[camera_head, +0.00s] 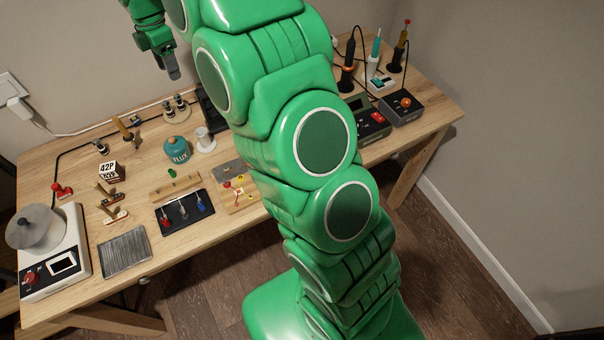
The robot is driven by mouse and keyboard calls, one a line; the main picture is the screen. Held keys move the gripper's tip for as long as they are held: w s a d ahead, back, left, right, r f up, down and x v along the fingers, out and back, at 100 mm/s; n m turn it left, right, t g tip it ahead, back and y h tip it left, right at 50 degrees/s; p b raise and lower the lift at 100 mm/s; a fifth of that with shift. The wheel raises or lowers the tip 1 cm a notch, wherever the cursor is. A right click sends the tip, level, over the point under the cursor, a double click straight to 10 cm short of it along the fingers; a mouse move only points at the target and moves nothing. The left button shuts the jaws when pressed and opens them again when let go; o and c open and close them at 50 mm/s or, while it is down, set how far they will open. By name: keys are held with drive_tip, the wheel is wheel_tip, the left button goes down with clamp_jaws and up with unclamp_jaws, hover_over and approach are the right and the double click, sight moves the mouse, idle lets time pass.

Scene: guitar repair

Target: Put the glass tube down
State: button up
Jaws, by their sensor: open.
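My gripper (173,72) is at the top left, green with a grey fingertip pointing down. It hangs above the back edge of the wooden workbench (75,170). It is open, and I see nothing held in it. I cannot pick out the glass tube with certainty. Small upright pieces (175,107) stand on the bench below the gripper, and another small upright piece (100,147) stands farther left. They are too small to tell whether either is the tube. My green arm hides the middle of the bench.
A teal flux pot (177,149) and a white spool-like piece (204,139) stand mid-bench. A black tray (184,212) with small tools, a ribbed metal plate (124,250) and a white scale-like device (62,266) lie nearer the front. Soldering irons (347,75) stand at the back right.

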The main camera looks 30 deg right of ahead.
drive_tip(key=s+d+r+m, duration=0.3)
drive_tip(key=s+m, duration=0.1)
drive_tip(key=s, duration=0.4)
drive_tip(key=s+d+r+m, duration=0.2)
drive_tip(key=s+m, duration=0.1)
drive_tip(key=s, duration=0.5)
drive_tip(key=s+d+r+m, duration=0.3)
drive_tip(key=s+m, duration=0.1)
drive_tip(key=s, duration=0.5)
drive_tip(key=s+d+f+m, duration=0.1)
drive_tip(key=s+m, duration=0.4)
drive_tip(key=s, duration=0.6)
drive_tip(key=s+d+f+m+g, duration=0.1)
drive_tip(key=s+m, duration=0.3)
drive_tip(key=s, duration=0.7)
drive_tip(key=shift+d+f+m, duration=0.4)
drive_tip(key=shift+d+f, duration=0.15)
drive_tip(key=shift+d, duration=0.3)
drive_tip(key=shift+o, duration=0.3)
drive_tip(key=shift+s, duration=0.1)
